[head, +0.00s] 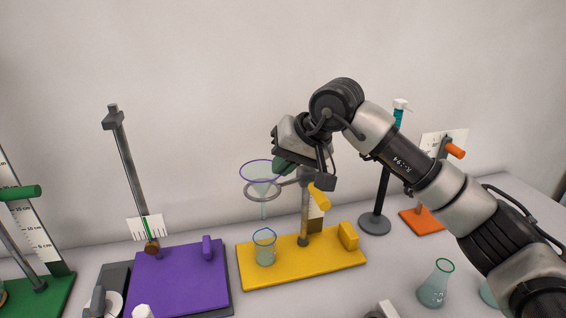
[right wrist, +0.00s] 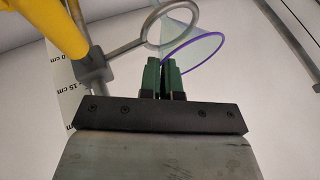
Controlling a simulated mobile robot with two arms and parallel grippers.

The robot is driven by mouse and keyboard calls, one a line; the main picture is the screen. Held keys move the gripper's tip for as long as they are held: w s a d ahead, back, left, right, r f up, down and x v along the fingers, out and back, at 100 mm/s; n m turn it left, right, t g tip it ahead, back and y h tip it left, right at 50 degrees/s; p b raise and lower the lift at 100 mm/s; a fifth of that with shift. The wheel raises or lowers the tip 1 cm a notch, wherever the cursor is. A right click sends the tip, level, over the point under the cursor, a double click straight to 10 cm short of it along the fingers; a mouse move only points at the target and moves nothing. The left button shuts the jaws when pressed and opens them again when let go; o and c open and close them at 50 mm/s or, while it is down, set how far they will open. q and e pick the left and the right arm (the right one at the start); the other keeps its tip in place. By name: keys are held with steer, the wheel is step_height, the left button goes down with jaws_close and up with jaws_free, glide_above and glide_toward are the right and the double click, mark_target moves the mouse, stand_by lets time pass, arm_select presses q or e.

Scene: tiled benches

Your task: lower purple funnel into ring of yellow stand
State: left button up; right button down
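The purple-rimmed clear funnel (head: 260,176) is upright above the yellow stand (head: 285,269). Its cone reaches down to the stand's grey ring (head: 248,193), and its stem hangs below the ring, over a blue-rimmed beaker (head: 265,251). Whether the cone rests on the ring cannot be told. My right gripper (head: 280,167) has its green fingers shut on the funnel's rim, from the right. In the right wrist view, the fingers (right wrist: 162,68) meet the purple rim of the funnel (right wrist: 205,46), with the ring (right wrist: 150,32) beyond it. My left gripper is not in view.
A purple board (head: 180,280) stands to the left of the yellow stand, with a tall grey rod (head: 127,165) behind it. A green stand is at far left. A dark round-based stand (head: 375,224), an orange stand (head: 423,221) and a green-rimmed flask (head: 434,288) are at right.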

steer(key=shift+f+b, duration=0.85)
steer(key=shift+f, duration=0.2)
steer(key=c, duration=1.3)
jaws_free()
steer(key=shift+o, duration=0.2)
steer(key=b+v, duration=0.1)
steer(key=v, duration=1)
steer(key=shift+b, duration=0.3)
